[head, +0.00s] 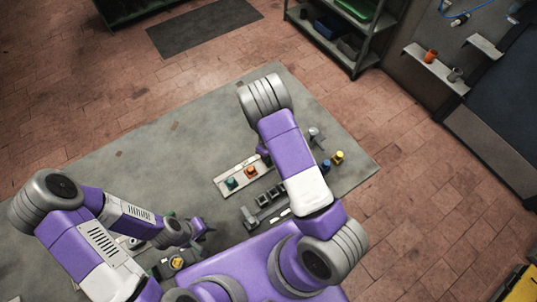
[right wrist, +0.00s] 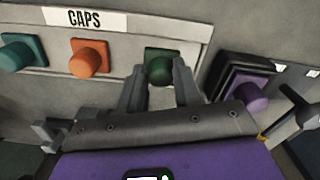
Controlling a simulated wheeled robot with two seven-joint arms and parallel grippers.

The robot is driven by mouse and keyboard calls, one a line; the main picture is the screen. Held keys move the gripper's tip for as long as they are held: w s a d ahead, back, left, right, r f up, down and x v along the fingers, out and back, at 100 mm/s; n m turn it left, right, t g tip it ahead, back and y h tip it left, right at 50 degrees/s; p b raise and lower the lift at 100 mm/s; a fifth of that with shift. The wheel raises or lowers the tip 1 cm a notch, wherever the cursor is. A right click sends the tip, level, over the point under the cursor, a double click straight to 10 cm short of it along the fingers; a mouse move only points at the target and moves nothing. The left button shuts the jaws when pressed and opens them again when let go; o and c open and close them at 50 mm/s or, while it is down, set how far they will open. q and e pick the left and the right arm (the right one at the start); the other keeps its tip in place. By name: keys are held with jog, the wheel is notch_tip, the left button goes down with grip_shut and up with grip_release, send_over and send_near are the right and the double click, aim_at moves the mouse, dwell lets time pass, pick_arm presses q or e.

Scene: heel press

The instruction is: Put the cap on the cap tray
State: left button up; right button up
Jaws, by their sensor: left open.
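The cap tray (right wrist: 205,35) is a light plate labelled CAPS; it also shows in the head view (head: 222,187). It holds a teal cap (right wrist: 18,54), an orange cap (right wrist: 88,60) and a dark green cap (right wrist: 160,64). A purple cap (right wrist: 250,97) sits off the tray to the right, by a black block. My right gripper (right wrist: 161,80) has its fingers on either side of the dark green cap; whether they press on it is unclear. In the head view my right arm hides this gripper. My left gripper (head: 207,230) is open and empty, left of the tray's near side.
On the grey table (head: 150,165), a row of dark blocks (head: 270,196) lies on the near side of the tray. A yellow piece (head: 337,158) and a blue piece (head: 326,166) stand to the right. A dark device (head: 175,263) is near my left gripper.

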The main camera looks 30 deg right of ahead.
jog(key=o, duration=0.3)
jog(key=shift+o, duration=0.2)
pick_arm(q)
jog(key=shift+r, duration=0.1)
jog(key=shift+r, duration=0.1)
pick_arm(e)
jog(key=shift+r, duration=0.35)
pick_arm(q)
jog(key=shift+r+p, duration=0.7)
jog(key=shift+p, duration=0.15)
pick_arm(e)
notch_tip(320, 180, up, 12)
jog(key=shift+f, duration=0.15)
